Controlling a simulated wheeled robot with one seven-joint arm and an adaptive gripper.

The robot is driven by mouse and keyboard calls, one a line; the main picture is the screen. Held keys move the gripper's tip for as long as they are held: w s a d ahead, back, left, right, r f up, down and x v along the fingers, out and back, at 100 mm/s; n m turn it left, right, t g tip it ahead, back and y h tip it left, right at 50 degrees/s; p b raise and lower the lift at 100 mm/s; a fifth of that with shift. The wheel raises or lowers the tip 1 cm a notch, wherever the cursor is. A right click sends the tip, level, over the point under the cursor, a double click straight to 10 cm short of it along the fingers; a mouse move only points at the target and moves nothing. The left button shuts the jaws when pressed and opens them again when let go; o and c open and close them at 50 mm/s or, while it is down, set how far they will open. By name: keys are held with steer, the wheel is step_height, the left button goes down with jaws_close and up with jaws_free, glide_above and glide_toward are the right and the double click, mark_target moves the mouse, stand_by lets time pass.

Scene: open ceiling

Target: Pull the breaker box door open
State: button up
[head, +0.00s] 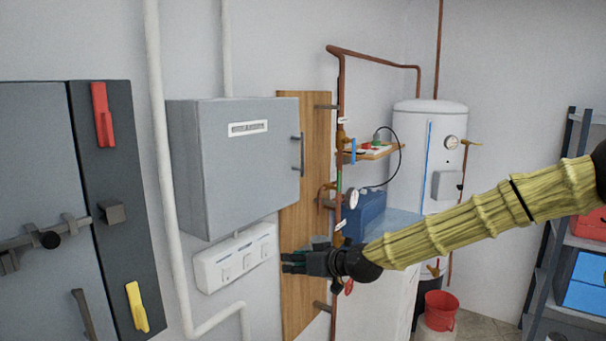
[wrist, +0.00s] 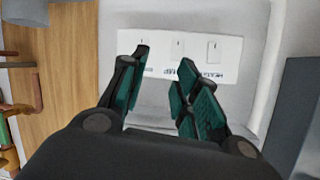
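The breaker box (head: 240,165) is a grey metal cabinet on the wall left of centre in the head view. Its door (head: 250,175) looks shut, with a white label near the top and a dark vertical handle (head: 301,154) at its right edge. My gripper (head: 290,263) is below and slightly left of the handle, in front of the wooden board and right of the switch panel. In the wrist view my gripper (wrist: 163,85) has its fingers spread, with nothing between them. The door handle does not show in the wrist view.
A white switch panel (head: 236,258) is under the box; it also shows in the wrist view (wrist: 180,55). A wooden board (head: 305,225) and copper pipes stand to the right, with a white tank (head: 415,150) beyond. A grey locker (head: 35,200) is at left.

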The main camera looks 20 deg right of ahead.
steer(key=w+d+r+t, duration=0.1)
steer(key=d+r, duration=0.1)
steer(key=r, duration=0.5)
steer(key=w+d+r+t, duration=0.1)
steer(key=d+r, duration=0.2)
steer(key=r, duration=0.4)
steer(key=n+t+y+p, duration=0.1)
steer(key=n+t, duration=0.1)
glide_toward(302, 168)
step_height(302, 168, up, 4)
steer(key=shift+d+p+x, duration=0.15)
steer(key=shift+p+x, duration=0.85)
steer(key=shift+x, duration=1.6)
steer(key=shift+d+p+x, duration=0.1)
steer(key=shift+p+x, duration=0.85)
steer(key=shift+x, duration=1.7)
steer(key=shift+w+r, duration=0.1)
steer(key=shift+w, duration=0.05)
jaws_close()
